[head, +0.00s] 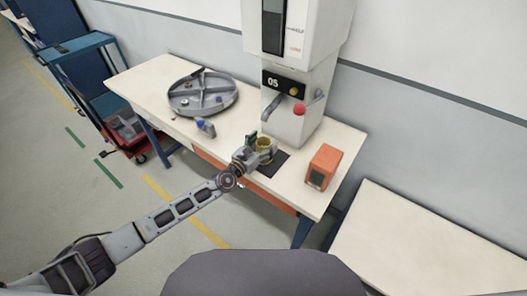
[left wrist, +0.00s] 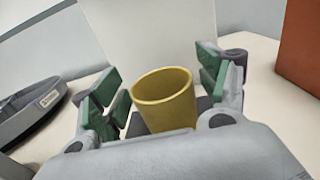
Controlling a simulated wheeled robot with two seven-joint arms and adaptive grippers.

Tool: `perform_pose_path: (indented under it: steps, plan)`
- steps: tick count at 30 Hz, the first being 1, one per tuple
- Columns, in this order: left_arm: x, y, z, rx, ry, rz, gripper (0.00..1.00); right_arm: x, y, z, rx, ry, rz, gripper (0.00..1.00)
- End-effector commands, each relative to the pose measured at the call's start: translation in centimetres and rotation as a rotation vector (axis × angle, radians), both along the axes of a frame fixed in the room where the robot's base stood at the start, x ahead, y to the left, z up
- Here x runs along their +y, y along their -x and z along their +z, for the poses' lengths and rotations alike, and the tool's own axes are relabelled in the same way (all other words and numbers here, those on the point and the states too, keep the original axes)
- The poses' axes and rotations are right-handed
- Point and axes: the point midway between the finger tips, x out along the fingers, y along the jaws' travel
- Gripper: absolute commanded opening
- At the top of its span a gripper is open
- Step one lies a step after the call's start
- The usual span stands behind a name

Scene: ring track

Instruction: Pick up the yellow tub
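The yellow tub (head: 264,143) stands upright on a dark mat (head: 272,164) on the table, in front of the white machine. It also shows in the left wrist view (left wrist: 166,100), open at the top. My left gripper (head: 259,147) is at the tub. In the left wrist view its green-padded fingers (left wrist: 160,98) are spread on either side of the tub, with a gap visible at the left and a narrow one at the right. The tub's lower part is hidden behind the gripper body. My right gripper is not in view.
The white machine (head: 290,110) marked 05 stands behind the tub. An orange box (head: 323,166) is to the right. A grey round divided tray (head: 203,93) and a small blue-and-grey item (head: 206,128) are to the left. A second table (head: 430,245) is at the lower right.

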Motion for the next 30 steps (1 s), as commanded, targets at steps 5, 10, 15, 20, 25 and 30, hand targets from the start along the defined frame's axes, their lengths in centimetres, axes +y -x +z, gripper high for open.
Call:
perform_pose_path:
  steps: [5,10,15,20,25,30]
  plan:
    - [0.01,0.00,-0.01,0.000,0.000,0.000,0.47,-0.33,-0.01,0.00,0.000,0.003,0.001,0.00]
    - [0.02,0.01,-0.02,0.000,0.000,0.000,0.25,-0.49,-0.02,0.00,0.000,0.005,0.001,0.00]
    - [0.02,-0.02,0.04,-0.001,0.001,0.000,0.04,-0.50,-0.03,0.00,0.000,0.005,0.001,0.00]
    - [0.02,-0.02,0.04,-0.001,0.001,0.000,0.04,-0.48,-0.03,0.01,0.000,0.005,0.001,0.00]
    - [0.07,0.06,0.21,-0.001,0.001,0.001,0.04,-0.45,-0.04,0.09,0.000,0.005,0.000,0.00]
    - [0.24,0.30,0.83,0.000,0.002,0.001,0.04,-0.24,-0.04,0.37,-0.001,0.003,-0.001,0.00]
